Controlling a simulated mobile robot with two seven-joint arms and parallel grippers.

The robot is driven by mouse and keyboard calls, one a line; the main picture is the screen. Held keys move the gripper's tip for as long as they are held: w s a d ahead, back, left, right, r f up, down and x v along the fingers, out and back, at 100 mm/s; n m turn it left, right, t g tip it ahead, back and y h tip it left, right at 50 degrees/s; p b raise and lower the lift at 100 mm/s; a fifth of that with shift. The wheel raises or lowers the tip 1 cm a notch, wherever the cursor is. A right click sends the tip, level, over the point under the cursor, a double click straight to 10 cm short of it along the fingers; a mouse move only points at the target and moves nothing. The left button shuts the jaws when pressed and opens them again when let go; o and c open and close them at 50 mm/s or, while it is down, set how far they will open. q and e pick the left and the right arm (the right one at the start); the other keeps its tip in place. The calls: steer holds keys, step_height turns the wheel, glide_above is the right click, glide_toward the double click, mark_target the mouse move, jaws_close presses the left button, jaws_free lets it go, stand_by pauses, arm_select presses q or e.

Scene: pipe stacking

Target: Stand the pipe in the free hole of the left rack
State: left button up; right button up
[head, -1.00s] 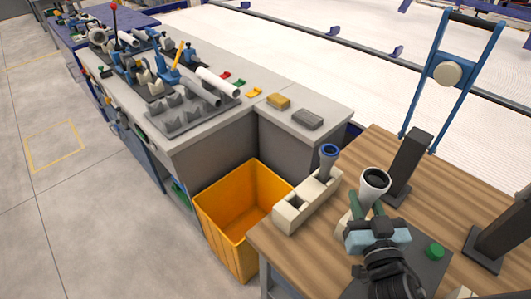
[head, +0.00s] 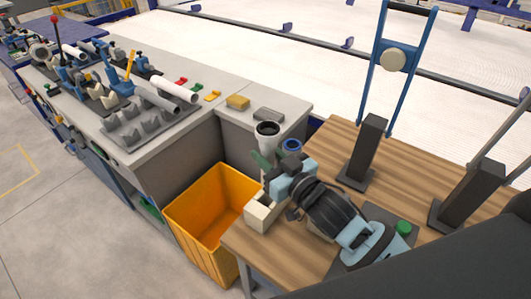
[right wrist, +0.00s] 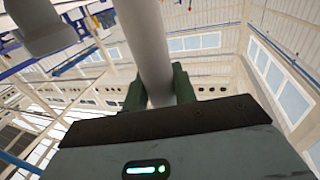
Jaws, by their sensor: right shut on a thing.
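My right gripper (head: 269,160) is shut on a white pipe (head: 267,143) with a dark open top and holds it roughly upright. In the right wrist view the pipe (right wrist: 148,45) runs up between the green fingers. The cream left rack (head: 259,213) stands at the table's left edge, below the gripper. A front hole in it looks empty. A second pipe with a blue rim (head: 292,147) stands behind the gripper, at the rack's far end. The held pipe's lower end is hidden, so I cannot tell whether it touches the rack. My left gripper is not in view.
A yellow bin (head: 203,220) stands on the floor left of the wooden table (head: 290,262). Dark posts (head: 365,150) stand on the table's right side. A green button (head: 403,228) is near my right arm. A grey workbench (head: 195,130) with pipes lies behind.

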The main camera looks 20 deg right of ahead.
steer(key=shift+w+a+r, duration=0.15)
steer(key=shift+w, duration=0.05)
